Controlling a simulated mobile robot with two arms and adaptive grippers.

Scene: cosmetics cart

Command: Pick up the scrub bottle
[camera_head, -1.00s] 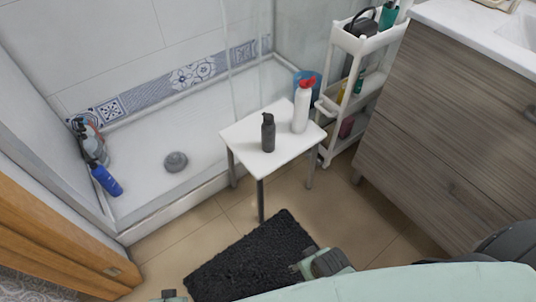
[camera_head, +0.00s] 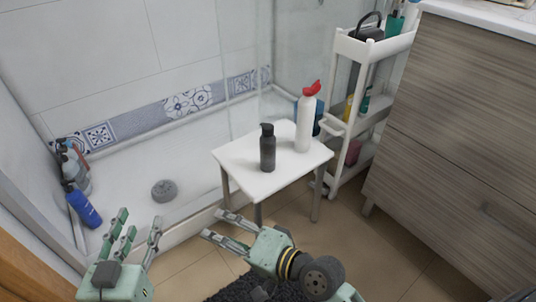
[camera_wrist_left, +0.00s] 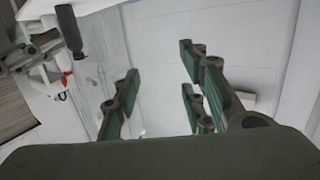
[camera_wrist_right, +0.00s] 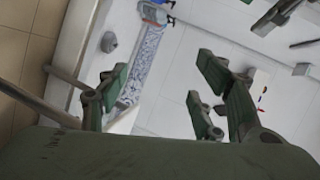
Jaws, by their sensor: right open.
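A dark grey pump-top bottle (camera_head: 267,150) and a taller white bottle with a red trigger top (camera_head: 303,125) stand upright on the small white table (camera_head: 235,160). No label is readable, so I cannot tell which is the scrub bottle. The dark bottle also shows at the upper left of the left wrist view (camera_wrist_left: 68,32). My right gripper (camera_head: 218,228) is open and empty, in front of and below the tabletop, short of the dark bottle. My left gripper (camera_head: 137,228) is open and empty, further left, in front of the shower tray.
A white shelf cart (camera_head: 340,95) with several items stands right of the table, beside a wooden cabinet (camera_head: 450,130). A blue bottle (camera_head: 83,208) and other bottles are at the shower's left. A round grey object (camera_head: 164,190) lies on the shower tray (camera_head: 130,175).

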